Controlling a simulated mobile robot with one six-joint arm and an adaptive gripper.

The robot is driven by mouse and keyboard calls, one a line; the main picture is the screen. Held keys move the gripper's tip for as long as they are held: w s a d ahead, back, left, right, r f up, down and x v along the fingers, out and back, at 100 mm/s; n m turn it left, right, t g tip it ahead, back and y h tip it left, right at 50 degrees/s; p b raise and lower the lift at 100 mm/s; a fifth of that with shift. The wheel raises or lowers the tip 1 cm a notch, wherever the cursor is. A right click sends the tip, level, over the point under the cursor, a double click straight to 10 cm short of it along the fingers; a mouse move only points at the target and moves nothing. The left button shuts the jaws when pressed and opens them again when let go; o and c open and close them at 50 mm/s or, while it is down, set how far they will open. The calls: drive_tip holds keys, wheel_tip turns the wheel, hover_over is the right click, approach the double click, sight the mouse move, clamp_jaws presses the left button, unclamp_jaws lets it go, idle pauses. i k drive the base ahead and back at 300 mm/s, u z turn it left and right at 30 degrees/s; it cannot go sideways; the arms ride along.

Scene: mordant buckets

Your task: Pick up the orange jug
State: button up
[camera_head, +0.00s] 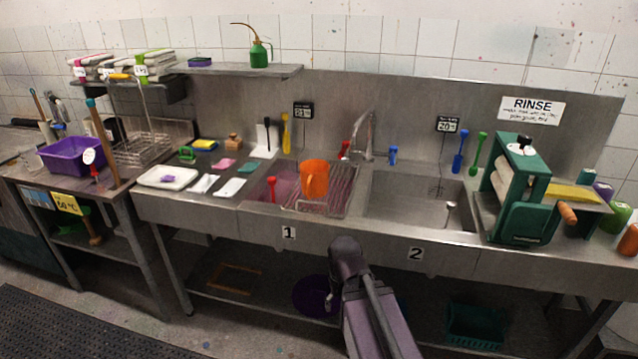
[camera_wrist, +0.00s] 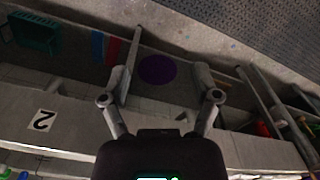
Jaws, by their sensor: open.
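The orange jug (camera_head: 314,179) stands upright at sink 1, on or just above the wire rack (camera_head: 335,196) at the sink's right side. Its handle faces left and lower front. My arm reaches up from the bottom of the head view, below and in front of the counter's edge, apart from the jug. My gripper's two fingers (camera_wrist: 161,88) show spread open and empty in the wrist view. That view looks at the counter's front and the shelf below. The jug does not show there.
Sink 2 (camera_head: 416,207) lies right of sink 1. A green mangle (camera_head: 520,190) stands on the right counter. A tap (camera_head: 364,135) rises behind the sinks. A purple bucket (camera_head: 316,296) sits on the lower shelf. The counter's front edge lies between my arm and the jug.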

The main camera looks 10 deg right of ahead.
sight(313, 182)
drive_tip(key=z, duration=1.35)
drive_tip(key=i, duration=0.75)
drive_tip(key=u, duration=1.05)
